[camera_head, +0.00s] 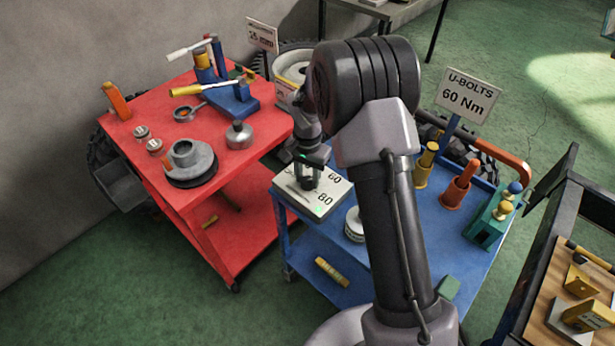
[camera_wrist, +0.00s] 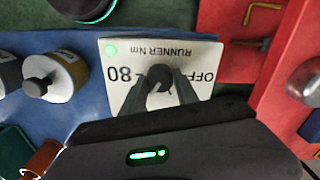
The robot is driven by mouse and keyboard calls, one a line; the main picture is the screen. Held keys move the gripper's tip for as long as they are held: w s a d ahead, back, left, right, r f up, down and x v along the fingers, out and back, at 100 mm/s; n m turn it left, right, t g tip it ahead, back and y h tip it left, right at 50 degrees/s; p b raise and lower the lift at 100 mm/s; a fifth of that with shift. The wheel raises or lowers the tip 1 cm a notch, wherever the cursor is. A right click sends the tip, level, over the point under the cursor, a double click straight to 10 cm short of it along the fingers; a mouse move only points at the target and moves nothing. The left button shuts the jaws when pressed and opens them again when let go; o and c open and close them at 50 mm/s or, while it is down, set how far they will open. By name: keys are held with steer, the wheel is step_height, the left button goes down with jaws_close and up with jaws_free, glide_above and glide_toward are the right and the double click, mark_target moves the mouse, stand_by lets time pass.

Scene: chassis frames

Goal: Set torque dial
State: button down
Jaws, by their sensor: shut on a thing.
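The torque dial box (camera_head: 330,203) is white with a dark edge and sits at the left corner of the blue cart top. Its face shows "60" and "80" in the head view. The wrist view shows the box face (camera_wrist: 200,55) with "RUNNER Nm", "80" and "OFF", plus a lit green lamp. My gripper (camera_head: 308,184) reaches down onto the box. In the wrist view my gripper (camera_wrist: 160,90) has its two fingers around the dark round dial knob (camera_wrist: 160,76). The knob's pointer and part of the printing are hidden by the fingers.
The red cart (camera_head: 240,155) with tools stands to the left.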

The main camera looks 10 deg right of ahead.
mark_target(308, 180)
stand_by(0.3)
steer(key=c, duration=0.9)
jaws_free()
step_height(308, 180, up, 18)
steer(key=p, duration=0.6)
steer(key=shift+f, duration=0.25)
steer(key=s+a+r+n+t+y+b, duration=0.1)
steer(key=s+a+r+n+t+b, duration=0.15)
steer(key=s+r, duration=1.05)
steer(key=s+t, duration=0.1)
steer(key=s, duration=0.4)
steer(key=s+a+f+n+t+b, duration=0.1)
steer(key=s, duration=0.4)
steer(key=s+f+t+y, duration=0.1)
steer(key=s, duration=0.4)
steer(key=shift+s+a+b, duration=0.15)
steer(key=shift+a+b, duration=0.05)
steer(key=shift+b, duration=0.1)
